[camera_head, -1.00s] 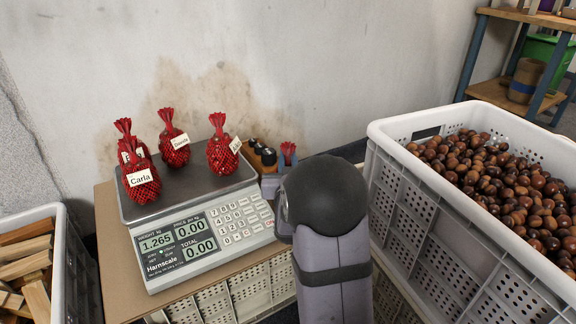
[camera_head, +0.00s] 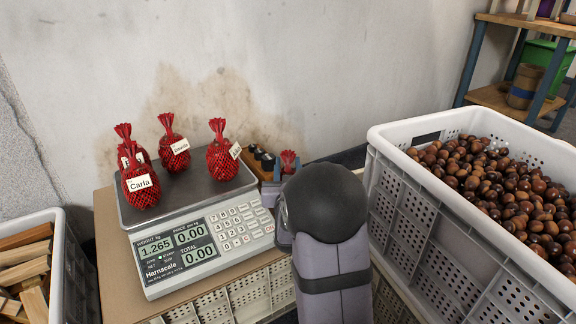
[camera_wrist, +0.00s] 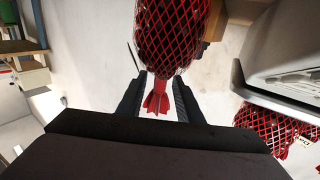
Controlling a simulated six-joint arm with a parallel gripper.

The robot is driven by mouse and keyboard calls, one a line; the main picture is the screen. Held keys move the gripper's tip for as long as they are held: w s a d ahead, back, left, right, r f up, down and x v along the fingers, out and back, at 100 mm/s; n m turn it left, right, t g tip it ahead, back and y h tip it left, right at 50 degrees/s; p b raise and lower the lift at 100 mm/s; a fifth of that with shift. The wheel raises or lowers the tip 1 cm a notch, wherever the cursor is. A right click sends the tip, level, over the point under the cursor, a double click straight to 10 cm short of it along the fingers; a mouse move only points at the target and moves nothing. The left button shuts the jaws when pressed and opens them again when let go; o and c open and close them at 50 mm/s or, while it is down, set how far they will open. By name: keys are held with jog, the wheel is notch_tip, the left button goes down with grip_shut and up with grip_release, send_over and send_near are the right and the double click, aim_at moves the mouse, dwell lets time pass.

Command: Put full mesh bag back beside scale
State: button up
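My gripper (camera_head: 278,184) is just right of the scale, mostly hidden behind my own arm in the head view. The scale (camera_head: 212,249) reads 1.265. Several labelled red mesh bags stand on its plate, including Carla (camera_head: 140,187) and another at right (camera_head: 221,162).
A wooden block with dark-topped jars (camera_head: 264,158) stands behind the gripper. A large white crate of chestnuts (camera_head: 440,205) is close on the right. A crate of wood pieces (camera_head: 62,262) is at left. The wall is close behind.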

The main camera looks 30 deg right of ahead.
jog(key=p+v, duration=0.2)
jog(key=v, duration=0.5)
jog(key=shift+p, duration=0.35)
jog(key=shift+a, duration=0.1)
jog(key=a+g+y+p, duration=0.1)
jog(key=a+p, duration=0.1)
jog(key=a+r+n+g+y+p, duration=0.1)
jog(key=a+y+p, duration=0.1)
jog(key=p, duration=0.1)
jog(key=a+g+y+p, duration=0.1)
jog(key=a+p, duration=0.2)
jog(key=shift+r+n, duration=0.25)
jog(key=shift+n, duration=0.15)
jog(key=s+a+r+n+g+y+p, duration=0.2)
jog(key=s+a+g+p, duration=0.2)
jog(key=s+a+p, duration=0.25)
jog(key=s+a+r+n+g+y+p, duration=0.1)
jog(key=s+a+r+g+y+p, duration=0.3)
jog(key=s+p, duration=0.3)
jog(key=s+a+r+n+g+h+p, duration=0.1)
jog(key=s+r+g+p, duration=0.15)
jog(key=s, duration=0.25)
jog(key=s+a+r+g+p, duration=0.2)
jog(key=s+r+p, duration=0.1)
jog(key=s, duration=0.3)
notch_tip(320, 180, up, 37)
jog(key=p, duration=3.7)
jog(key=shift+w+f, duration=0.2)
